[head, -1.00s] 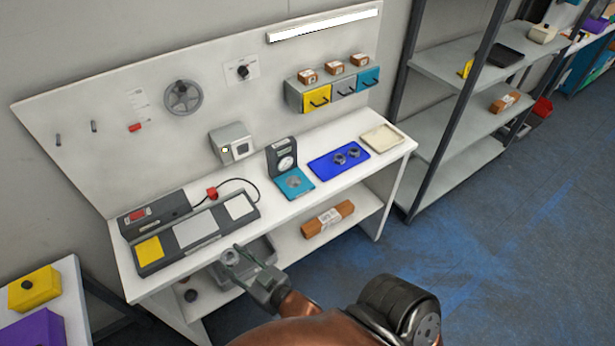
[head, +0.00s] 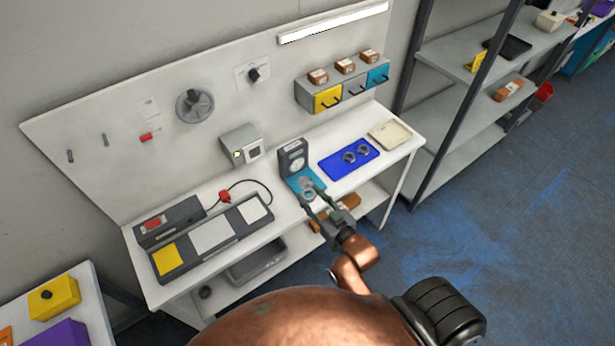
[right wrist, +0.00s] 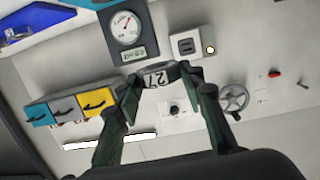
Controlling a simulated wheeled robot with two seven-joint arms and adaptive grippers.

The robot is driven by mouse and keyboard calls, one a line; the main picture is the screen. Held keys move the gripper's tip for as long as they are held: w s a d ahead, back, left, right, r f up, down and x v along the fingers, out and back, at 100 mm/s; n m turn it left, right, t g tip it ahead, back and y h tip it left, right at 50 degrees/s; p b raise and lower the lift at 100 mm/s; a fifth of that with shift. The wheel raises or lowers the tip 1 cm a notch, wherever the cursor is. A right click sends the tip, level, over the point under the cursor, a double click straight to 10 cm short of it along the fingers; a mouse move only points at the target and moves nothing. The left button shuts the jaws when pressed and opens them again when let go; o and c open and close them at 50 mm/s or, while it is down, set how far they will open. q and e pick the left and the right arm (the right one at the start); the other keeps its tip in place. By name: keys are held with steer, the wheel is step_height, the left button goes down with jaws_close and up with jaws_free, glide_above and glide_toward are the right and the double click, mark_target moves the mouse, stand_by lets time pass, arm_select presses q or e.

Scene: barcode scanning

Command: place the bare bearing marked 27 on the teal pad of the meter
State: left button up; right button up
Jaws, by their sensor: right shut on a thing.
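The meter (head: 291,153) is a dark upright stand with a round dial on the workbench. Its dial also shows in the right wrist view (right wrist: 125,25). Its teal pad (head: 317,183) lies in front of the stand, with a grey disc in its middle. My right gripper (head: 313,203) is shut on a metal ring bearing (head: 308,193), at the front edge of the pad. In the right wrist view the bearing (right wrist: 157,79) sits between the fingertips with the label 27 showing. I cannot tell whether it touches the pad. My left gripper is not in view.
Right of the meter is a blue tray (head: 339,169) with two bearings, then a cream tray (head: 390,135). Left are a grey box (head: 240,145) and a long dark unit (head: 184,253) with yellow and pale pads. Drawers (head: 328,98) hang on the back panel.

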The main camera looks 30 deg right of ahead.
steer(key=shift+w+d, duration=0.95)
steer(key=w+d+f, duration=0.3)
steer(key=w+f, duration=0.1)
steer(key=w, duration=0.3)
glide_above(307, 185)
steer(key=f, duration=0.4)
steer(key=shift+s+a+f+p, duration=0.1)
steer(key=shift+s+f+p, duration=0.2)
steer(key=shift+s, duration=0.1)
steer(key=shift+w+f, duration=0.1)
steer(key=shift+w, duration=0.05)
steer(key=f, duration=0.3)
steer(key=shift+w, duration=0.25)
steer(key=shift+d+f, duration=0.2)
steer(key=shift+f, duration=0.15)
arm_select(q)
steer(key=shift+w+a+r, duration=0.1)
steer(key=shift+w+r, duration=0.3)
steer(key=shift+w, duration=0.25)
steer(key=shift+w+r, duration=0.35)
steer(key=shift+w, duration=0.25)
arm_select(e)
steer(key=shift+f, duration=0.1)
